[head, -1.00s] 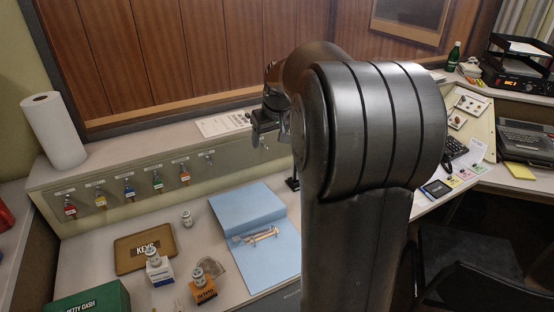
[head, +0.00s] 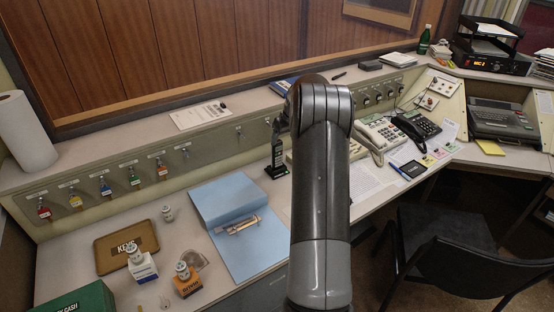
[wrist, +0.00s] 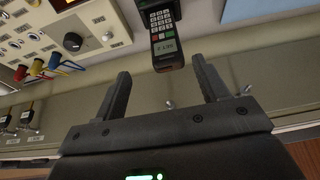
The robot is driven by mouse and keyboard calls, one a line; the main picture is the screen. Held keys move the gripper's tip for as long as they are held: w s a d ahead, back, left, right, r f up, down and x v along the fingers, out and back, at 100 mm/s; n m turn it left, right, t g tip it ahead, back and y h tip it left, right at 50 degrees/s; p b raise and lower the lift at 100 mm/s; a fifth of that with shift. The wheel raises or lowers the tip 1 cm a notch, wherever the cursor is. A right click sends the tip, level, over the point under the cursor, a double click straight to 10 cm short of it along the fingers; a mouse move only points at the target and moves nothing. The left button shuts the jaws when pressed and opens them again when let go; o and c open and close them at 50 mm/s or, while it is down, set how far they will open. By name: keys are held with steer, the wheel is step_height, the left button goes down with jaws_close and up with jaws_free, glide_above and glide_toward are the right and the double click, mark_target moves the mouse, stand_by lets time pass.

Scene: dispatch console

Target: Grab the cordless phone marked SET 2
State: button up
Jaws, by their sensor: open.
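The cordless phone (wrist: 162,35) is a slim black handset with a keypad. It shows upside down in the wrist view, with a small label near its end that appears to read SET 2. In the head view a dark upright handset (head: 277,152) stands in a small black base (head: 277,171) on the desk, just left of my arm. My gripper (wrist: 163,88) is open and empty, its two fingers spread on either side of the phone's line. The phone lies beyond the fingertips, not between them. In the head view my arm mostly hides the gripper.
A blue folder (head: 212,199) lies left of the phone. A corded desk phone (head: 378,133) and papers are to the right. The console's panel with hooks and key tags (head: 105,187) runs behind. In the wrist view, knobs and coloured plugs (wrist: 40,66) show at left.

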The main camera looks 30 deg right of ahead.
mark_target(277, 149)
steer(key=x, duration=0.3)
steer(key=shift+w+f, duration=0.1)
steer(key=shift+f, duration=0.25)
steer(key=x, duration=0.5)
steer(key=shift+w+a, duration=0.25)
steer(key=shift+a, duration=0.15)
steer(key=c, duration=1.2)
